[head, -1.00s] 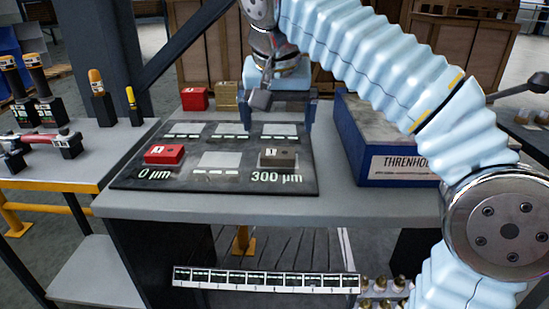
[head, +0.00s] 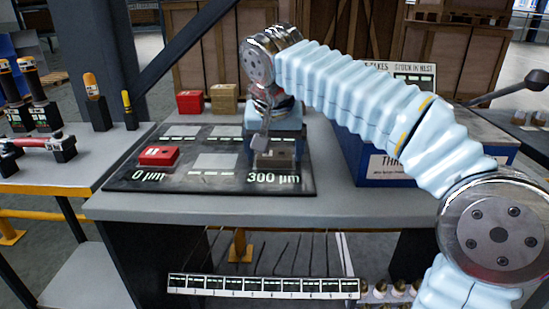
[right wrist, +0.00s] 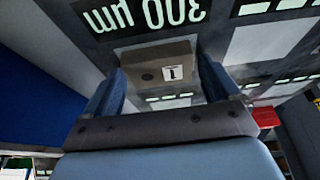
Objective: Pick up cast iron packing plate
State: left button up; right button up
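A grey-brown block labelled 1, which I take for the cast iron packing plate (head: 275,160), lies on the dark board at the 300 µm mark. My right gripper (head: 274,150) is down over it, pointing downward, and partly hides it. In the right wrist view the plate (right wrist: 155,66) lies between the blue fingertips of my right gripper (right wrist: 161,66). The fingers are spread, one on each side of the plate. I cannot tell whether they touch it. My left gripper is not in view.
A red block (head: 158,156) lies at the 0 µm mark. Another red block (head: 189,102) and a tan block (head: 224,98) stand behind the board (head: 125,178). A blue-sided box (head: 349,150) stands close on the right. Tools stand on the left table (head: 75,175).

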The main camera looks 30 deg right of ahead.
aim_at(274, 150)
jog(key=c, duration=1.1)
jog(key=shift+r, duration=0.1)
jog(key=shift+c, duration=0.2)
jog(key=shift+r, duration=0.25)
notch_tip(274, 150, up, 2)
jog(key=shift+r+p, duration=0.25)
jog(key=shift+p, duration=0.25)
jog(key=s+a+r+p, duration=0.1)
jog(key=s+a+r, duration=0.6)
jog(key=s+r, duration=0.3)
jog(key=shift+s+a+p, duration=0.2)
jog(key=shift+s+p, duration=0.1)
jog(key=shift+s, duration=0.7)
